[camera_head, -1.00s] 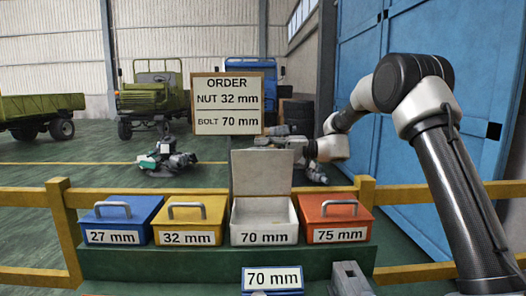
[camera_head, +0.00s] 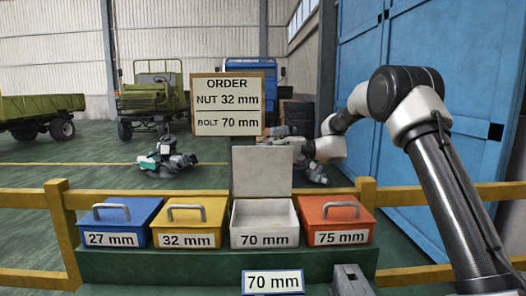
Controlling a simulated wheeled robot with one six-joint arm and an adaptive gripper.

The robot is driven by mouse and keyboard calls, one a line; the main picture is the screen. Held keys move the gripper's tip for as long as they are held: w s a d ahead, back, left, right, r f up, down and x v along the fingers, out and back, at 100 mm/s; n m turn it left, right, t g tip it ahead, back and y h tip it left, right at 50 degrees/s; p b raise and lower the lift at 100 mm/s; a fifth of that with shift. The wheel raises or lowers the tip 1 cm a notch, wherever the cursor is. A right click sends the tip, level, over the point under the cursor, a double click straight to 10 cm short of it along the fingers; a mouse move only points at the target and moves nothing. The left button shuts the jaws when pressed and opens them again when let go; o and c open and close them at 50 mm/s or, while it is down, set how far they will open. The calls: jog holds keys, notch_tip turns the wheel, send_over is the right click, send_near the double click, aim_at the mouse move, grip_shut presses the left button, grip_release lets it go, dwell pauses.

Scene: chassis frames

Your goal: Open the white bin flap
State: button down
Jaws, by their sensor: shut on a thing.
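The white bin (camera_head: 264,236), labelled 70 mm, stands on the green bench between the yellow and red bins. Its flap (camera_head: 262,172) stands up at the back, about upright, and the pale inside of the bin shows. My gripper (camera_head: 283,140) is at the flap's upper right, mostly hidden behind it. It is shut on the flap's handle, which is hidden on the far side. My arm reaches over from the right.
Blue 27 mm (camera_head: 121,222), yellow 32 mm (camera_head: 189,222) and red 75 mm (camera_head: 333,220) bins are closed. A yellow rail (camera_head: 410,192) runs alongside. An order sign (camera_head: 227,104) stands behind. Another robot (camera_head: 166,158) is on the floor beyond.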

jog(key=c, duration=1.6)
grip_release()
jog(key=shift+c, duration=0.2)
jog(key=shift+o, duration=0.8)
jog(key=d, duration=1.2)
